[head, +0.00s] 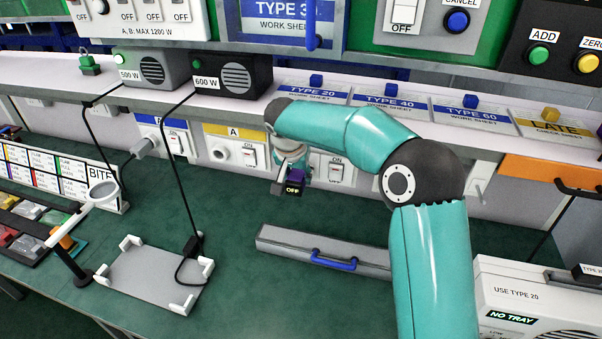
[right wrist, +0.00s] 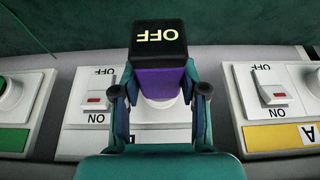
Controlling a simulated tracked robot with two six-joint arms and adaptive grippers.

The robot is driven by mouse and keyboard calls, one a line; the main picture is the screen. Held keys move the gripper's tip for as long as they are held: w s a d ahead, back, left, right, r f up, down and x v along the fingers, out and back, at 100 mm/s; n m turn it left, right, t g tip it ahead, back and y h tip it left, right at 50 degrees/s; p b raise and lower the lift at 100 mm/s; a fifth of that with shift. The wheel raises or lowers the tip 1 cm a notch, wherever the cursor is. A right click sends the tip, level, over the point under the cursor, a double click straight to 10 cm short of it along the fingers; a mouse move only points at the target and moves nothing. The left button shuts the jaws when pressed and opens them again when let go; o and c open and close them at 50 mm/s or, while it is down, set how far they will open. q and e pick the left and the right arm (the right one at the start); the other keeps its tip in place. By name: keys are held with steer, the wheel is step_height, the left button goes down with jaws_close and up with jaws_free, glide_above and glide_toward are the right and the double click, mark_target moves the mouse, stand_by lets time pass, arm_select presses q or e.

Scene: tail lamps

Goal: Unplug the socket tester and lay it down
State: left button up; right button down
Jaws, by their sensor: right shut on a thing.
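The socket tester (head: 292,189) is a small block with a black face reading OFF. In the right wrist view the tester (right wrist: 160,84) shows a purple body behind its black cap. My right gripper (head: 290,166) is shut on it; its two fingers (right wrist: 161,92) press the purple sides. The tester is in front of a white socket plate (right wrist: 92,126) with a switch, under the shelf. The tester and fingers hide the socket, so I cannot tell whether its pins are in it. My left gripper is not in view.
The green bench (head: 235,225) has free room left of a grey case with a blue handle (head: 333,260). A grey tray with white corners (head: 150,285) lies at the left, with a black cord and plug on it.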

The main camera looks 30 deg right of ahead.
mark_target(292, 185)
steer(key=shift+s+a+b, duration=0.6)
steer(key=shift+a+b, duration=0.2)
steer(key=shift+s+a, duration=0.1)
steer(key=shift+s+a+b, duration=0.2)
steer(key=shift+a+b, duration=0.05)
steer(key=shift+b, duration=0.15)
steer(key=shift+s, duration=0.1)
steer(key=shift+s+a+f+b, duration=0.1)
steer(key=shift+s+a+b, duration=0.15)
steer(key=shift+a+b, duration=0.2)
steer(key=shift+s+a+b, duration=0.3)
steer(key=shift+s+b, duration=0.05)
steer(key=shift+a, duration=0.1)
